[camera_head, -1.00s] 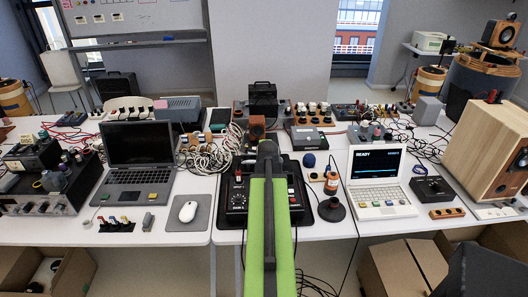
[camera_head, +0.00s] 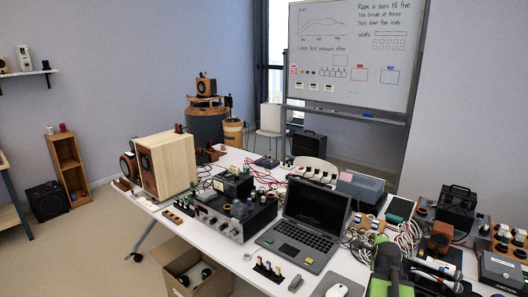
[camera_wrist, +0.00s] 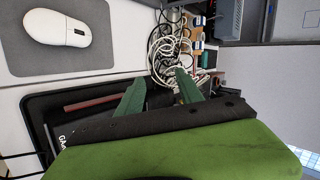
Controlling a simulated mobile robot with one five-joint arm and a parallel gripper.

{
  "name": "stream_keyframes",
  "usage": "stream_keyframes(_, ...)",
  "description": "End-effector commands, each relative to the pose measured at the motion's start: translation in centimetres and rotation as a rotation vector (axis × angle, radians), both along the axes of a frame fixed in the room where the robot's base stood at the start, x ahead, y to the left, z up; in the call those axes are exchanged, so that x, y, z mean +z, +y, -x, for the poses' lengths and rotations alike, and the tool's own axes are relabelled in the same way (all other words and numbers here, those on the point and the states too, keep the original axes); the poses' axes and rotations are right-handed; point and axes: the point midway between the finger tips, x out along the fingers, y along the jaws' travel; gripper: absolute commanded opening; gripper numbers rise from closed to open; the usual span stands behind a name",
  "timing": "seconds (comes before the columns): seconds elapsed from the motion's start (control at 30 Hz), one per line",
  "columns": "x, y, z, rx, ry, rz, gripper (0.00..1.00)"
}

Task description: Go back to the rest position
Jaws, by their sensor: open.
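My gripper (camera_wrist: 162,90) shows in the wrist view as two green fingers, spread apart with nothing seen between them. Beyond the fingertips are coiled white cables (camera_wrist: 165,50) on the table. A dark panel (camera_wrist: 80,128) lies beside and partly beneath my arm. In the head view my green arm shows at the lower right, over the table and right of the laptop (camera_head: 317,215). The fingertips cannot be made out there.
A white mouse (camera_head: 337,290) lies on a grey pad in front of the laptop. A wooden speaker (camera_head: 168,165) stands at the table's left end. An open cardboard box (camera_head: 195,272) is on the floor below. A whiteboard (camera_head: 350,60) stands behind. The floor at left is largely clear.

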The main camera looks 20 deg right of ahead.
Motion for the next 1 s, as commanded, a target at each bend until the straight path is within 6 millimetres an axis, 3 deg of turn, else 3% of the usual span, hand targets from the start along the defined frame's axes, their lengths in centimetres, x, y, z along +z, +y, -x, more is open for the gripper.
stream_keyframes(0.03,-0.2,4.1,-2.8,0.071,0.01,-0.005,0.43)
stream_keyframes(0.1,-0.7,9.6,-5.6,0.175,0.043,-0.007,0.43)
stream_keyframes(0.27,-2.5,23.0,-9.4,0.483,0.187,0.04,0.43)
stream_keyframes(0.4,-4.3,33.6,-9.3,0.801,0.356,0.126,0.43)
stream_keyframes(0.57,-6.3,43.2,-5.9,1.236,0.585,0.265,0.43)
stream_keyframes(0.63,-7.1,45.1,-3.5,1.448,0.7,0.327,0.43)
stream_keyframes(0.8,-7.8,44.5,1.1,1.827,0.877,0.4,0.43)
stream_keyframes(1.0,-7.9,44.4,2.7,2.045,0.918,0.453,0.43)
